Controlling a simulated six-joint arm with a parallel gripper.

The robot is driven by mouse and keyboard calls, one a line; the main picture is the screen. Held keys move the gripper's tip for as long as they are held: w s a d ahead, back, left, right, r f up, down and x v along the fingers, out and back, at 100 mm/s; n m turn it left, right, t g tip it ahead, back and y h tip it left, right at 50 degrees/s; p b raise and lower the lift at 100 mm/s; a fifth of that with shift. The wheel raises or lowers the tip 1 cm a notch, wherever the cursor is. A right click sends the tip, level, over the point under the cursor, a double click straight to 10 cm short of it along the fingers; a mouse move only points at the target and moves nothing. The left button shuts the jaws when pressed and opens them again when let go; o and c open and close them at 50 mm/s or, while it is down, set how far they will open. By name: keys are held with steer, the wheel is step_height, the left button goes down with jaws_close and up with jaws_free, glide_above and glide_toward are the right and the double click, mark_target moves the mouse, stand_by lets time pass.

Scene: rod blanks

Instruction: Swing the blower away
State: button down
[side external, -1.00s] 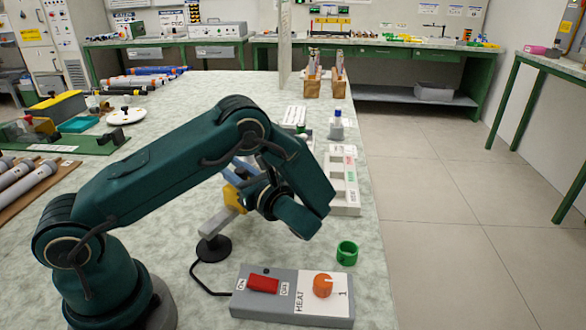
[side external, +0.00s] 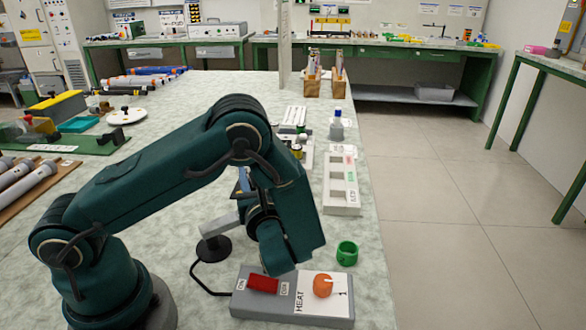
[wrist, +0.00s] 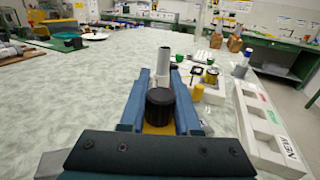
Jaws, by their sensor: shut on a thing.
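The blower stands on a round black base (side external: 214,249) with a pale grey arm (side external: 219,226), left of the control box. In the wrist view, my gripper's blue jaws (wrist: 160,98) are closed around the blower's black cap (wrist: 161,107), with yellow (wrist: 155,130) just below it. A pale grey tube (wrist: 163,62) points away beyond the cap. The grey arm also shows at the wrist view's lower left (wrist: 58,164). In the side view, my own wrist hides most of the blower and the fingertips; a bit of blue jaw (side external: 243,181) shows.
The grey control box (side external: 292,298) has a red switch (side external: 263,284) and orange heat knob (side external: 323,286). A green ring (side external: 347,253) stands beside it. A white compartment tray (side external: 342,185) and a blue-capped bottle (side external: 336,125) line the right edge. The left-middle tabletop is mostly clear.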

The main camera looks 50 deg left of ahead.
steer(key=shift+d+m+t+h, duration=1.6)
steer(key=shift+d+m+t, duration=0.3)
steer(key=shift+t, duration=0.6)
steer(key=c, duration=0.6)
jaws_free()
steer(key=shift+v, duration=2.55)
